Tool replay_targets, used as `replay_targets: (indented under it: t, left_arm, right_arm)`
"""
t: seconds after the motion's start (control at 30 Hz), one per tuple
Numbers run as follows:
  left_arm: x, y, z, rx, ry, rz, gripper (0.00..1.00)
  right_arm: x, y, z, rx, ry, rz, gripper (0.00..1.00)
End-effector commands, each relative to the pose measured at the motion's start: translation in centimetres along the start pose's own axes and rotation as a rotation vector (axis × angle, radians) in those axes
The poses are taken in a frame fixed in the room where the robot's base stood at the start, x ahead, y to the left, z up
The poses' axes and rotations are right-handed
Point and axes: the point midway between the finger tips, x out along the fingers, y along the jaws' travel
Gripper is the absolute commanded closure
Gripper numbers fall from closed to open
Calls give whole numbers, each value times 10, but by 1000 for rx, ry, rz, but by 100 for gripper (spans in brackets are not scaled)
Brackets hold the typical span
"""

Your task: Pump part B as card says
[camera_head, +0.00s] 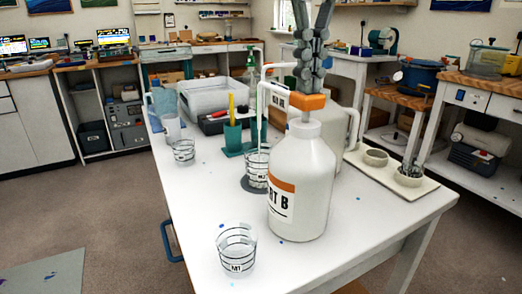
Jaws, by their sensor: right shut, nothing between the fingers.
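The part B bottle (308,185) is white with an orange-banded label, partly turned away, and stands upright on the white table. Its orange pump head (308,103) is on top. A white spout (261,110) runs left and down over the clear cup marked M2 (257,168), which stands on a dark round pad (252,187). My right gripper (307,88) is shut, pointing down, with its fingertips at the top of the pump head; I cannot tell if they touch. My left gripper is not in view. I see no readable card.
A clear cup marked M1 (237,250) stands at the front. Another white bottle (342,125) is behind part B. A further clear cup (184,152), a teal holder (233,138) and a clear bin (205,95) stand farther back. A tray (425,190) with bowls is right.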

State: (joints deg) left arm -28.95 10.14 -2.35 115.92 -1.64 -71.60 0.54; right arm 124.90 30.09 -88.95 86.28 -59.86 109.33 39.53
Motion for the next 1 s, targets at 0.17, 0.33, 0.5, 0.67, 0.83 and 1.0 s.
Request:
replay_targets:
  t: [0.17, 0.33, 0.5, 0.67, 0.83, 1.0]
  left_arm:
    - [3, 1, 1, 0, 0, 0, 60]
    - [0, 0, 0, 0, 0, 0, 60]
    - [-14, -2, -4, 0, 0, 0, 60]
    - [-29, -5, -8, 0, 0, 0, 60]
    - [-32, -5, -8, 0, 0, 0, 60]
    - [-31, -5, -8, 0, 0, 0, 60]
  right_arm:
    - [7, 0, 0, -1, 5, -1, 100]
    - [4, 0, 0, -2, 6, -1, 100]
    - [-12, 0, 0, -2, 7, -1, 100]
    - [-30, 0, 0, -2, 6, -1, 100]
    - [-35, 0, 0, -1, 4, -1, 100]
    - [-34, 0, 0, -1, 3, -1, 100]
